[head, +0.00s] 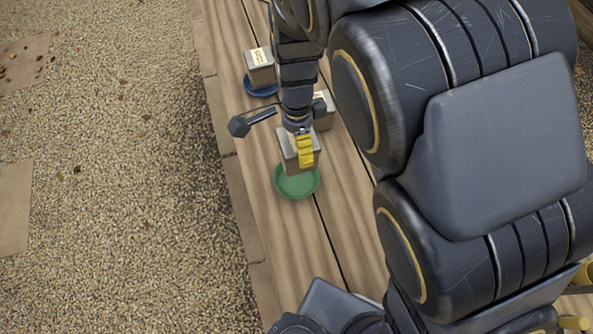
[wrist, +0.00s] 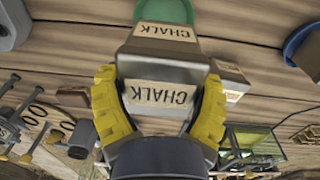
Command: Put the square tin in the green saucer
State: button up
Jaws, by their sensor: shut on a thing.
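A square grey tin with cream CHALK labels (wrist: 165,72) is held between the yellow fingers of my gripper (wrist: 160,84). In the head view the gripper (head: 305,150) is shut on this tin (head: 290,150), and the tin covers the far part of the green saucer (head: 297,187). The near part of the saucer is bare. In the wrist view the green saucer (wrist: 165,10) shows beyond the tin at the top edge. I cannot tell whether the tin touches the saucer.
A similar tin (head: 260,68) stands on a blue saucer (head: 260,88) farther along the planks. Another tin (head: 325,108) stands just behind my gripper, partly hidden. A dark tool-like object (head: 250,122) shows left of my wrist. Bare planks (head: 280,235) lie nearer.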

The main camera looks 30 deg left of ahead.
jog(key=shift+s+a+f, duration=0.1)
jog(key=shift+f, duration=3.8)
jog(key=shift+f, duration=0.3)
jog(key=o, duration=1.1)
jog(key=r, duration=1.2)
jog(key=shift+a+r, duration=0.2)
jog(key=shift+r, duration=0.15)
